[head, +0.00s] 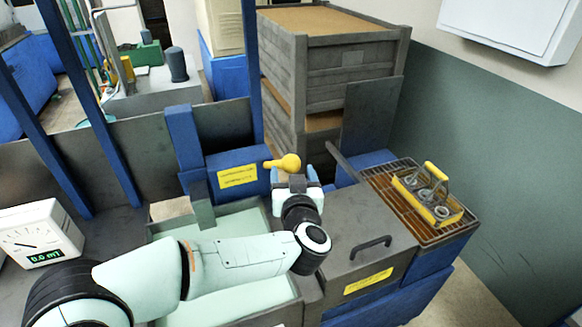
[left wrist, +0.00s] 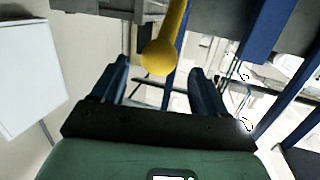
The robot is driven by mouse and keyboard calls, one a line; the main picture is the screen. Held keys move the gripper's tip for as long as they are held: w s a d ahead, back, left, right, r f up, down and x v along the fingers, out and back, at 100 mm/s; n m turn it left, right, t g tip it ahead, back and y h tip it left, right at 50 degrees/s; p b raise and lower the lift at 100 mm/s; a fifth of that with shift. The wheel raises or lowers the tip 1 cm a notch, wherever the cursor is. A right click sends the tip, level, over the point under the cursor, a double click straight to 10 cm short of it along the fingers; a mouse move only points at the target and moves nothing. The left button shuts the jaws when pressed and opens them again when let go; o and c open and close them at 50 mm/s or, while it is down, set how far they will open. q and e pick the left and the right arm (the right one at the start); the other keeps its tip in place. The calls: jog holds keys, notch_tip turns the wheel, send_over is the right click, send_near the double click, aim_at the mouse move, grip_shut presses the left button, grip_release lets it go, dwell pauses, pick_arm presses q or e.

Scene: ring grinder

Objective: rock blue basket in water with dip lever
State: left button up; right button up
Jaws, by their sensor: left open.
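The dip lever (head: 286,163) has a yellow knob and handle, and sits beside a blue housing with a yellow label (head: 238,177). My left gripper (head: 297,181) is open, just in front of the knob. In the left wrist view the yellow knob (left wrist: 158,57) shows between the two spread fingers (left wrist: 160,70), and I see no grip on it. The pale green water tank (head: 222,222) lies below and left of the gripper, partly covered by my left arm. I cannot make out a blue basket in the water. My right gripper is not in view.
A carrier with a yellow handle (head: 427,196) holds several grey parts on a wire rack (head: 388,177) at right. A dark lid with a handle (head: 371,248) lies between rack and tank. A gauge (head: 40,236) stands at far left. Grey crates (head: 335,70) stand behind.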

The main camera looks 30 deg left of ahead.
aim_at(289, 159)
pick_arm(q)
jog(key=v, duration=0.8)
jog(key=shift+b, duration=0.35)
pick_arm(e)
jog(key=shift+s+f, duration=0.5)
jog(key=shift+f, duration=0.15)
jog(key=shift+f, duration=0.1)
pick_arm(q)
jog(key=w+a+y+b, duration=0.1)
jog(key=w+a+b, duration=0.1)
jog(key=w+a, duration=0.1)
jog(key=w+a+f+g+y+b, duration=0.1)
jog(key=w+a+b, duration=0.1)
jog(key=w, duration=0.3)
jog(key=w+a+y+b, duration=0.2)
jog(key=w+a+b, duration=0.1)
jog(key=w+b, duration=0.1)
jog(key=shift+w+a+f+g, duration=0.1)
jog(key=shift+a+f+g, duration=0.2)
jog(key=shift+f+g, duration=0.1)
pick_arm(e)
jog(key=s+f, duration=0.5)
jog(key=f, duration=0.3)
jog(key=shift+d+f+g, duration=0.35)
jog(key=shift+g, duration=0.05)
